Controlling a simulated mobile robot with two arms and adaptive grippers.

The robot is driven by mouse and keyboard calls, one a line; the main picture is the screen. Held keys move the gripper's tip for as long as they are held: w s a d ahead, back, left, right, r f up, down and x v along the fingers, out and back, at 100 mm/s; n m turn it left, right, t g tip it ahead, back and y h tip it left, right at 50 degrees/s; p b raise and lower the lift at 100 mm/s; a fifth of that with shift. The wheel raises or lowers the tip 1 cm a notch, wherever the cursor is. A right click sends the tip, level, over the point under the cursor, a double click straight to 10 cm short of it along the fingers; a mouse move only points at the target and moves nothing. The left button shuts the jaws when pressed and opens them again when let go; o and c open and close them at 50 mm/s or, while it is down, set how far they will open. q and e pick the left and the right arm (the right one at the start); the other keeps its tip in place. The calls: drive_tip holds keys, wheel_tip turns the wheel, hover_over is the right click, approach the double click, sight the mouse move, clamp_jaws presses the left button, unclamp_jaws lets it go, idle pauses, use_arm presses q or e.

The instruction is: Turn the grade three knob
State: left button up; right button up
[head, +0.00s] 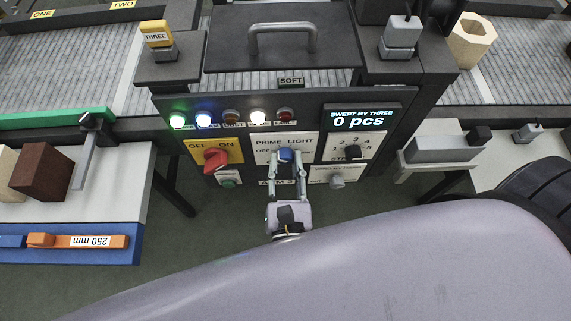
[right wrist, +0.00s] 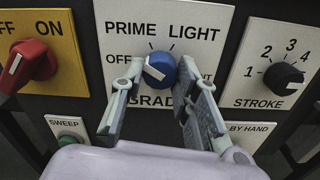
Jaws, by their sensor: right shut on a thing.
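The blue grade knob (head: 287,155) sits on a white plate on the front panel. In the right wrist view the blue knob (right wrist: 160,70) has a white mark on its left part; the plate (right wrist: 180,22) reads PRIME and LIGHT above it, OFF at left, and GRAD below, partly covered. The exact setting is hard to tell. My right gripper (head: 286,165) reaches up from below, its two fingers (right wrist: 160,88) on either side of the knob, shut on it. The left gripper is not in view.
A red OFF/ON switch (head: 215,159) and a green SWEEP button (right wrist: 69,137) are left of the knob. A black STROKE knob (head: 353,152) is at right. Above are indicator lamps (head: 258,117) and a display (head: 361,118) reading "SWEPT BY THREE 0 pcs".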

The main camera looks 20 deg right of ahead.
drive_tip(key=m+b, duration=0.1)
drive_tip(key=m, duration=0.3)
drive_tip(key=shift+f+m+b, duration=0.1)
drive_tip(key=shift+m+b, duration=0.3)
drive_tip(key=m+b, duration=0.2)
drive_tip(key=m, duration=0.1)
drive_tip(key=shift+m, duration=0.3)
drive_tip(key=m+b, duration=0.3)
drive_tip(key=m, duration=0.2)
drive_tip(key=shift+b, duration=0.35)
drive_tip(key=shift+m+b, duration=1.1)
drive_tip(key=shift+m, duration=0.6)
drive_tip(key=o, duration=1.2)
drive_tip(key=shift+c, duration=0.2)
